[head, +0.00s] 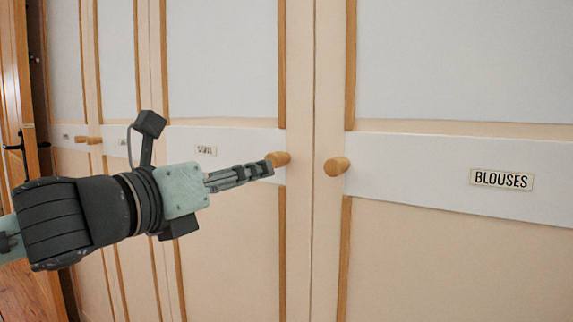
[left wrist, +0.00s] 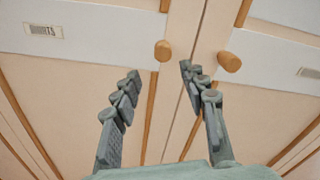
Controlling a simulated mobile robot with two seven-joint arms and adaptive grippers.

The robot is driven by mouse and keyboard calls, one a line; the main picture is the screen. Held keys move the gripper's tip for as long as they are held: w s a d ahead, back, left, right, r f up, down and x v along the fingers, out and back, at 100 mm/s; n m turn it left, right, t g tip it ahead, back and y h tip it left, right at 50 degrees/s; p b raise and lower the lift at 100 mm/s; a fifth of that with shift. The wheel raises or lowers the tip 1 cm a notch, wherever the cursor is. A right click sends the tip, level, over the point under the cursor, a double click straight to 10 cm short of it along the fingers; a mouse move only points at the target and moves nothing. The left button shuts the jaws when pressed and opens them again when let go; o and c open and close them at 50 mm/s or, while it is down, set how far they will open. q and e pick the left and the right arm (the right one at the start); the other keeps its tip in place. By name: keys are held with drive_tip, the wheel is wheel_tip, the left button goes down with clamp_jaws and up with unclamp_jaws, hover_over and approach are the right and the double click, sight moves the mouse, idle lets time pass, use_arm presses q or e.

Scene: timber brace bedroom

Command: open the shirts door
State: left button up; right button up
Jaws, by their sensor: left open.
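The wardrobe door left of centre (head: 225,230) is shut. Its small label (head: 205,150) is too blurred to read surely as shirts. Its round wooden knob (head: 278,159) is near the door's right edge. My left gripper (head: 266,168) reaches in from the left, its fingertips at this knob and overlapping it in the head view. In the left wrist view, my left gripper (left wrist: 160,72) has its fingers spread and empty. The knob (left wrist: 163,50) shows just beyond the gap between the tips; I cannot tell whether they touch it. My right gripper is out of view.
The shut door labelled BLOUSES (head: 500,180) is on the right, its own wooden knob (head: 337,166) close to the other one. In the left wrist view this second knob (left wrist: 229,62) is right of the fingers. More wardrobe doors and knobs (head: 88,140) run off left.

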sight(275, 162)
use_arm(q)
drive_tip(key=shift+m, duration=0.6)
drive_tip(key=x, duration=0.5)
drive_tip(key=r+x, duration=0.1)
drive_tip(key=x, duration=0.1)
drive_tip(key=shift+w+d+r, duration=0.1)
drive_tip(key=shift+w+d, duration=0.1)
drive_tip(key=shift+d, duration=0.1)
drive_tip(key=shift+c, duration=0.6)
clamp_jaws()
